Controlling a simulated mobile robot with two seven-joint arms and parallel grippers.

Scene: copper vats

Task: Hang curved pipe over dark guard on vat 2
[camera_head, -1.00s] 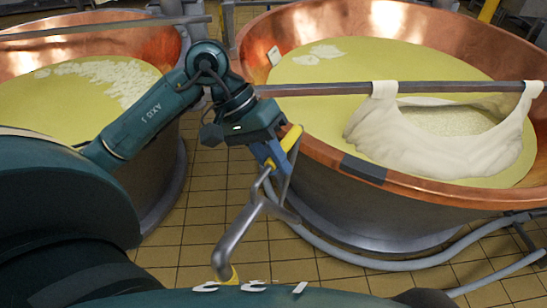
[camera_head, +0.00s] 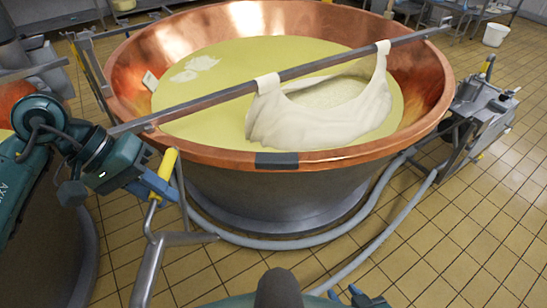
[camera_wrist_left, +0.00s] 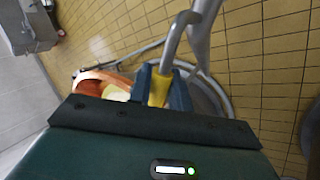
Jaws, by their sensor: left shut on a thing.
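The curved pipe (camera_head: 149,262) is grey metal with a yellow grip section. My left gripper (camera_head: 160,187) is shut on its yellow part, and the pipe hangs down left of the vat, apart from the rim. In the left wrist view the pipe (camera_wrist_left: 170,42) runs up from between the blue fingers (camera_wrist_left: 161,88). The dark guard (camera_head: 277,160) sits on the near copper rim of the large vat (camera_head: 350,158), to the right of the gripper. Blue parts, seemingly of my right gripper (camera_head: 350,296), show at the bottom edge; its jaws are unclear.
A metal bar (camera_head: 215,96) crosses the vat, with a white cloth (camera_head: 318,122) draped from it over yellow liquid. A grey hose (camera_head: 375,262) curves over the tiled floor. A machine (camera_head: 478,112) stands at right. Another vat (camera_head: 50,240) is at lower left.

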